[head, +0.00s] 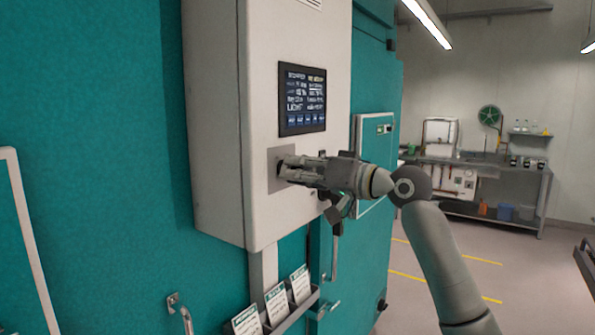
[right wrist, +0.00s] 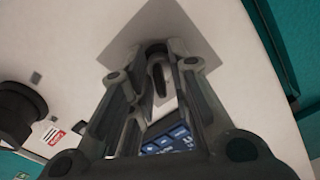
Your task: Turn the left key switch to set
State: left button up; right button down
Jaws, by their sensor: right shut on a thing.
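A pale grey key switch plate (head: 274,184) is set in the white control cabinet below its screen. My right gripper (head: 287,168) comes in from the right and its fingertips are at the plate. In the right wrist view, a dark key switch (right wrist: 158,74) stands out from the plate (right wrist: 194,30) between the two fingers of the gripper (right wrist: 160,62), which is shut on it. In the head view the fingers hide most of the switch, so its pointer and any labels cannot be read. My left gripper is not in view.
The control cabinet (head: 217,120) with a lit screen (head: 303,98) hangs on the teal chamber wall (head: 80,110). Below it, a rack (head: 292,314) holds several cards, near a bent metal handle (head: 180,310). A sink bench (head: 480,165) stands far back right. Open floor lies to the right.

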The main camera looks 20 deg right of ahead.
jog(key=c, duration=1.6)
grip_release()
jog(key=shift+d, duration=0.1)
jog(key=v, duration=1.2)
